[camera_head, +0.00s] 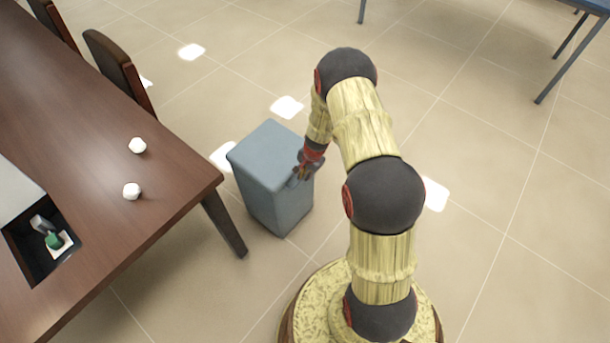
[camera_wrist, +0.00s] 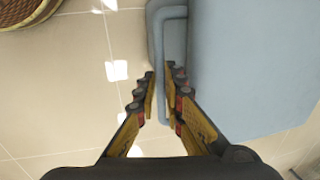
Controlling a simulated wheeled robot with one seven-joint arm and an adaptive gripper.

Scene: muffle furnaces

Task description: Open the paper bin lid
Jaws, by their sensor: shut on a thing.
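The paper bin (camera_head: 275,195) is a blue-grey box standing on the floor, right of the table's corner. Its lid (camera_head: 268,153) looks flat and closed on top. In the wrist view the lid (camera_wrist: 255,70) fills the right side, with a bar-like handle (camera_wrist: 174,12) along its edge. My gripper (camera_head: 302,172) is at the bin's right edge in the head view. In the wrist view my gripper (camera_wrist: 162,85) has its fingers on either side of the handle bar and is shut on it. The exact finger contact is partly hidden.
A brown table (camera_head: 150,190) with two white crumpled balls (camera_head: 134,168) and a dark tray (camera_head: 45,245) stands at the left. Chairs (camera_head: 118,70) are behind it. The table leg (camera_head: 225,224) is close to the bin. Tiled floor is open behind and to the right.

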